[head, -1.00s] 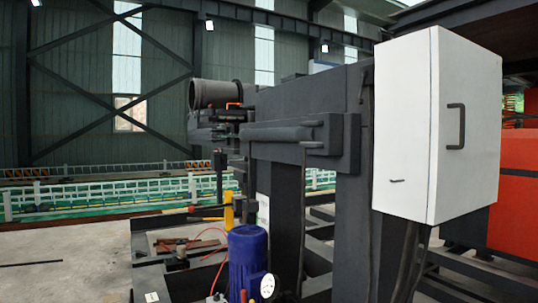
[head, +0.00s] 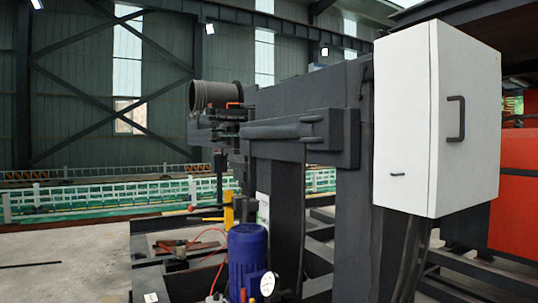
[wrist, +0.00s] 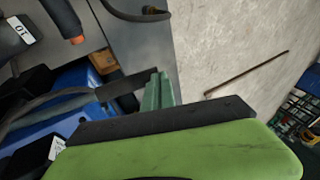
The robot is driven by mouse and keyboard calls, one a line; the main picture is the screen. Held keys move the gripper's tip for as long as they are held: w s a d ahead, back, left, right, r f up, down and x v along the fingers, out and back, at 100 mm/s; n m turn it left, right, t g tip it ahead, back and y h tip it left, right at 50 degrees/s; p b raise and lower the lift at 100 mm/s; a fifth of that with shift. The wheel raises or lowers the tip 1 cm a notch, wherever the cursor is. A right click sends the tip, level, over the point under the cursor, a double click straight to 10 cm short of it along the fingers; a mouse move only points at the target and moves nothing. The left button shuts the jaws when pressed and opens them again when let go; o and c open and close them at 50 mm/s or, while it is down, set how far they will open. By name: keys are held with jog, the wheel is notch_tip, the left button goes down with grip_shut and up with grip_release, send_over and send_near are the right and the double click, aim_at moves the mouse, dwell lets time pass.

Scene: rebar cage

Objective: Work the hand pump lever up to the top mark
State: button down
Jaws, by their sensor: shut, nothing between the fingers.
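A yellow upright part (head: 228,208), likely of the hand pump, stands behind the blue motor in the head view. A thin dark bar with a reddish end (head: 191,208) reaches left from it, and a short yellow piece (head: 211,219) lies just below; I cannot tell which is the lever. No top mark can be made out. In the wrist view, my gripper (wrist: 157,90) shows as narrow green fingers, shut and empty, beyond my green and black wrist housing. A dark handle with an orange end (wrist: 72,30) is at the upper left, apart from the fingers.
The blue motor (head: 247,262) and a white gauge (head: 268,284) stand low in front. A dark steel frame (head: 340,200) and a white cabinet (head: 410,120) fill the right. In the wrist view, open concrete floor (wrist: 225,45) with a thin rod (wrist: 245,73) lies to the right.

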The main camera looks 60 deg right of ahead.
jog(key=shift+a+f+b, duration=0.1)
jog(key=shift+f+b, duration=0.55)
jog(key=shift+b, duration=0.05)
jog(key=shift+f, duration=0.1)
jog(key=shift+w+f+b, duration=0.1)
jog(key=shift+f+b, duration=0.5)
jog(key=shift+b, duration=0.05)
jog(key=shift+a+f+b, duration=0.1)
jog(key=shift+f+b, duration=0.6)
